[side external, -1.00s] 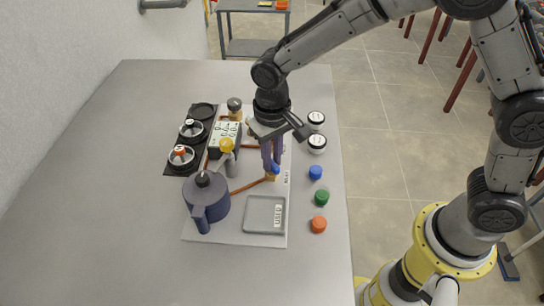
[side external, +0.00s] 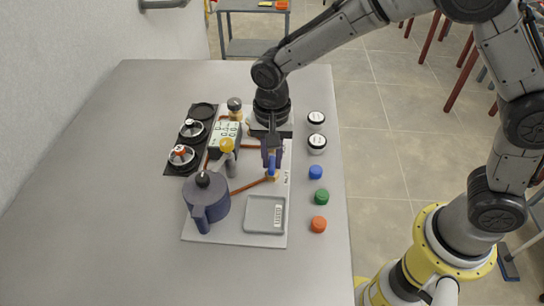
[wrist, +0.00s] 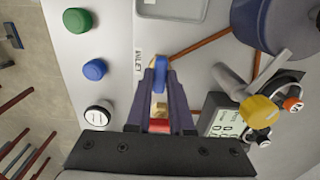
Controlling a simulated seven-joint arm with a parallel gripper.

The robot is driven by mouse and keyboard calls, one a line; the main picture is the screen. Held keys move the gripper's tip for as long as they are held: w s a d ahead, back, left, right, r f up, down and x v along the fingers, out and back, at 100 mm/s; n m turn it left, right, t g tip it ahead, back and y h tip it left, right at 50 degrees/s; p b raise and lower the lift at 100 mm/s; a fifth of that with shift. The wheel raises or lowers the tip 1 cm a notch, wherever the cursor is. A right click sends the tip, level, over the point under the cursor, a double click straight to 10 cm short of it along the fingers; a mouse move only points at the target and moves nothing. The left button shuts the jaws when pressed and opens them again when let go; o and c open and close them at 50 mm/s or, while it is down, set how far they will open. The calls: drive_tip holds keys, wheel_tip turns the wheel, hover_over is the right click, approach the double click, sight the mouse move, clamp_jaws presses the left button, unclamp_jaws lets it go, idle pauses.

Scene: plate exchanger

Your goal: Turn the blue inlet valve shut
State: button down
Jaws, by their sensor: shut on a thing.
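The blue inlet valve handle (side external: 271,168) stands on the copper pipe run of the light board, near its right edge. In the wrist view the blue handle (wrist: 159,76) lies between my fingertips, close to the INLET label. My gripper (side external: 270,158) points down over the valve and is shut on the blue handle; it also shows in the wrist view (wrist: 160,68). A brass-coloured part of the valve (wrist: 159,108) shows between the fingers. The fingers partly hide the valve body.
Blue (side external: 315,172), green (side external: 321,197) and orange (side external: 319,224) caps and two white-topped jars (side external: 317,142) stand right of the board. A dark pump-like vessel (side external: 207,200), yellow knob (side external: 226,145), display box (side external: 223,134) and grey tray (side external: 265,214) are close by. The left table is clear.

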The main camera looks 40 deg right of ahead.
sight(272, 162)
drive_tip(key=shift+r, duration=0.1)
idle(0.4)
drive_tip(key=c, duration=0.8)
unclamp_jaws()
wheel_tip(272, 162, up, 14)
